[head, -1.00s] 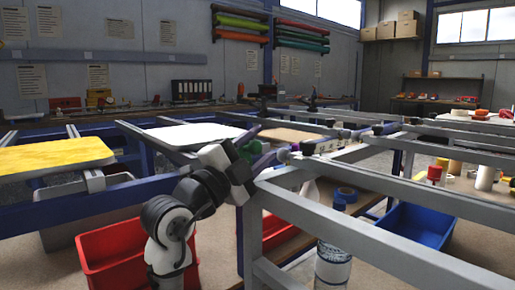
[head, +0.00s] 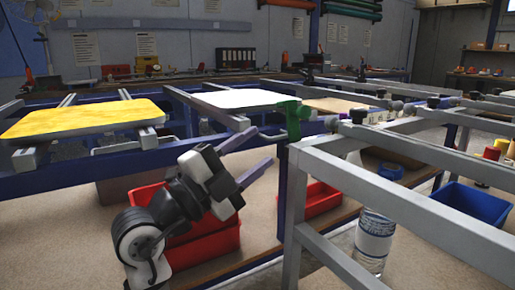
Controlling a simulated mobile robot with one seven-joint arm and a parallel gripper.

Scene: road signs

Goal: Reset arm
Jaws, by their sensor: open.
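My gripper (head: 256,154) is in the middle of the head view, with its two purple-grey fingers spread apart and nothing between them. It points right and a little upward from my black and white arm, which is bent low in front of the frame. The fingers are left of a green clamp-like thing (head: 293,118) on the metal frame, apart from it in the picture. The depth between them is hard to tell.
A grey metal frame (head: 400,190) stands close on the right. A yellow sign panel (head: 85,118) and a white panel (head: 240,100) lie on racks behind. A red bin (head: 205,245) is behind my arm. A blue bin (head: 473,204) and a bottle (head: 374,240) are at right.

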